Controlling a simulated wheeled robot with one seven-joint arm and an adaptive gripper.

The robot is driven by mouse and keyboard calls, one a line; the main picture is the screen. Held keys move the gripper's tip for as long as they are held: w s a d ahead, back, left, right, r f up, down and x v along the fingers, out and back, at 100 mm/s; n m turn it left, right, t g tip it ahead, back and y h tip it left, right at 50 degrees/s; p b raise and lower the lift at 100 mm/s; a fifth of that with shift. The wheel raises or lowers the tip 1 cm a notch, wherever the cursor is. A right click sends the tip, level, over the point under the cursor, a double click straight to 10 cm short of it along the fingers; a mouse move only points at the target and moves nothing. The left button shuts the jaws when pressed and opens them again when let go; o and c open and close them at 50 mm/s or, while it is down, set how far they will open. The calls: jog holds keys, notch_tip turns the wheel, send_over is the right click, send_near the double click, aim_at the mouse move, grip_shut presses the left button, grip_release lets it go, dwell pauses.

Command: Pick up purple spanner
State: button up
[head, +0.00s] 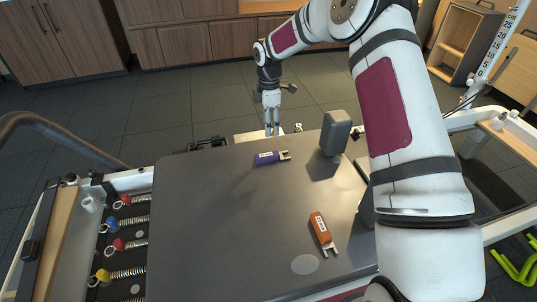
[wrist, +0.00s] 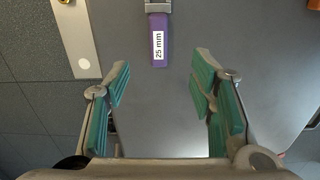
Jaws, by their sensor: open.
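The purple spanner (head: 269,158) lies flat near the far edge of the grey platform, its grey open end pointing right in the head view. In the wrist view the purple spanner (wrist: 158,45) is at the top centre, with a white "25 mm" label; its grey end is cut off by the top edge. My gripper (head: 271,130) hangs pointing down near the platform's far edge, just beyond the spanner. In the wrist view my gripper (wrist: 160,85) is open and empty, its teal pads wide apart, with the spanner ahead of the gap and apart from the fingers.
An orange spanner (head: 321,231) lies nearer on the grey platform (head: 220,230). An upright grey block (head: 335,132) stands to the right of the purple spanner. Springs with coloured parts (head: 128,245) line the left side. The platform's middle is clear.

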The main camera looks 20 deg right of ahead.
jog(key=f, duration=0.1)
jog(key=b, duration=0.3)
send_over(269, 154)
notch_tip(269, 154, down, 9)
jog(key=shift+r, duration=0.2)
notch_tip(269, 154, down, 5)
jog(key=b, duration=0.2)
jog(key=shift+f+b, duration=0.1)
jog(key=shift+b, duration=0.2)
grip_shut()
